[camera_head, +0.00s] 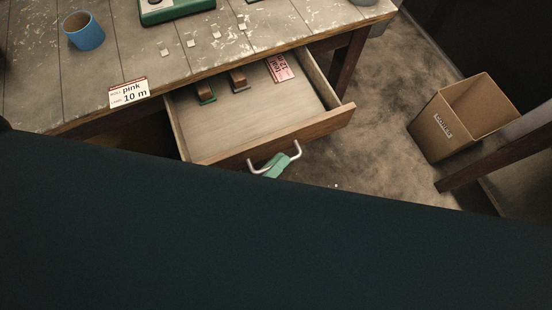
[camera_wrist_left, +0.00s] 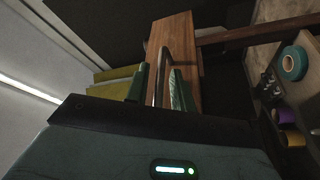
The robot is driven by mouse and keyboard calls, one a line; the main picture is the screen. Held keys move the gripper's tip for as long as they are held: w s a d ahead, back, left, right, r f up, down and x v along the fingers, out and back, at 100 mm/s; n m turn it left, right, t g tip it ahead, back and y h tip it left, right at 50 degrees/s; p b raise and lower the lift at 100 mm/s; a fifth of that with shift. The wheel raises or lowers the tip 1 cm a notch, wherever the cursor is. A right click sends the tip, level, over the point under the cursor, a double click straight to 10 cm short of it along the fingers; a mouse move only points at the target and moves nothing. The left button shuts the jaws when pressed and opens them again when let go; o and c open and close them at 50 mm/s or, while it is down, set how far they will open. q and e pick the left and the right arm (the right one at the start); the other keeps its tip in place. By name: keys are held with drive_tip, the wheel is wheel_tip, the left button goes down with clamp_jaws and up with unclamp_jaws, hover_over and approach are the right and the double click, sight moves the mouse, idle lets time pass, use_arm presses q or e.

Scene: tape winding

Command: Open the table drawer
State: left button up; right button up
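The table drawer (camera_head: 250,125) is pulled well out of the wooden table (camera_head: 60,70) in the head view. Its metal handle (camera_head: 294,152) is on the front panel. My left gripper (camera_head: 273,166) is at the handle, its green fingertips around the bar. In the left wrist view the left gripper (camera_wrist_left: 160,92) has a finger on each side of the handle (camera_wrist_left: 161,70), and gaps show between the fingers and the bar. The wooden drawer front (camera_wrist_left: 178,33) is beyond it. My dark arm hides the lower part of the head view. My right gripper is not in view.
In the drawer lie two small brown-and-green blocks (camera_head: 238,79) and a pink card (camera_head: 279,68). A blue cup (camera_head: 85,32), a label card (camera_head: 128,93) and a green device (camera_head: 172,9) are on the table. A cardboard box (camera_head: 446,127) stands on the floor at right.

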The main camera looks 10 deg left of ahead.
use_arm(q)
drive_tip(key=shift+o, duration=0.4)
drive_tip(key=v, duration=0.7)
drive_tip(key=shift+s+a+b, duration=0.25)
drive_tip(key=shift+s+b, duration=0.1)
drive_tip(key=shift+b, duration=0.05)
drive_tip(key=shift+f, duration=0.1)
